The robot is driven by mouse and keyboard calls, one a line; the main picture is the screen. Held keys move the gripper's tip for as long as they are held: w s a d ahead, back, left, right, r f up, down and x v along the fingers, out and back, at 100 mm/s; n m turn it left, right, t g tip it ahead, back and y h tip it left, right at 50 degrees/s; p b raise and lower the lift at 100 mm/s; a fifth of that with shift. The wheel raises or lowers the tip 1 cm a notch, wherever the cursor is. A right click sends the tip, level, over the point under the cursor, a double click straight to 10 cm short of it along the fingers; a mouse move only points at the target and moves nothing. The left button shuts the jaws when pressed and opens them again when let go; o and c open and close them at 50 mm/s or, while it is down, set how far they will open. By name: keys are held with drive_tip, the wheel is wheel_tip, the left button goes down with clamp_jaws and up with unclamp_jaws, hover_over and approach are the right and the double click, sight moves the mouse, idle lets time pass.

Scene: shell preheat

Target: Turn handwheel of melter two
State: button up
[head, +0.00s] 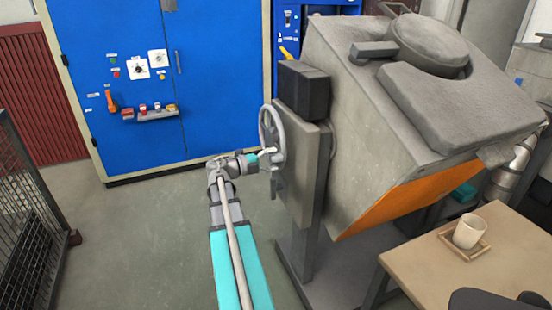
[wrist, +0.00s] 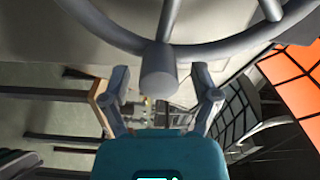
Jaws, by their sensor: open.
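The grey handwheel (head: 264,122) is mounted on the left side of the large grey melter (head: 365,150), beside a dark box. No number on the melter is readable. In the wrist view the wheel's rim (wrist: 215,50) and spokes cross the top, and a short round handle (wrist: 160,72) sticks out from the rim towards me. My gripper (head: 267,154) is at the wheel's lower part in the head view. In the wrist view my gripper (wrist: 160,80) is open, with one finger on each side of the handle and visible gaps to both. Contact is not visible.
A blue cabinet (head: 120,70) with switches stands behind. A wooden table (head: 420,265) with a beige cup (head: 468,231) on a small tray is at lower right. A dark mesh fence (head: 25,220) is at left. The floor (head: 145,240) left of my arm is clear.

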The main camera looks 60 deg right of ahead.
drive_tip(key=v, duration=1.1)
drive_tip(key=shift+a, duration=0.1)
